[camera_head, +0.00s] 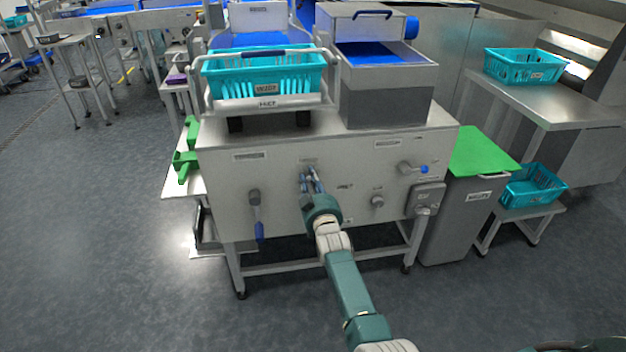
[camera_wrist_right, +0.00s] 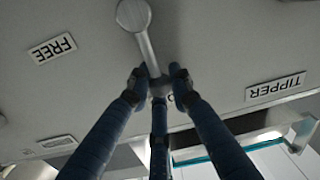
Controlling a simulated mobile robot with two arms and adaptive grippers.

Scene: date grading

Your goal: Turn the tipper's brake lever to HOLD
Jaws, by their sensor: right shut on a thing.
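The brake lever (camera_wrist_right: 150,55) shows in the right wrist view as a metal bar running from a round hub (camera_wrist_right: 133,14). My right gripper (camera_wrist_right: 154,82) is shut on the lever's end away from the hub. A FREE label (camera_wrist_right: 53,48) lies on one side and a TIPPER label (camera_wrist_right: 275,87) on the other; both read upside down. Another label behind the fingers is mostly hidden and unreadable. In the head view my right gripper (camera_head: 312,182) is at the middle of the machine's front panel (camera_head: 225,180) and hides most of the lever. My left gripper is not in view.
A lever with a blue handle (camera_head: 258,222) hangs left of my gripper. A small knob (camera_head: 377,202) and a blue-tipped lever (camera_head: 412,168) are right of it. A teal crate (camera_head: 290,84) sits in the frame above. A green-lidded bin (camera_head: 468,215) stands at right.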

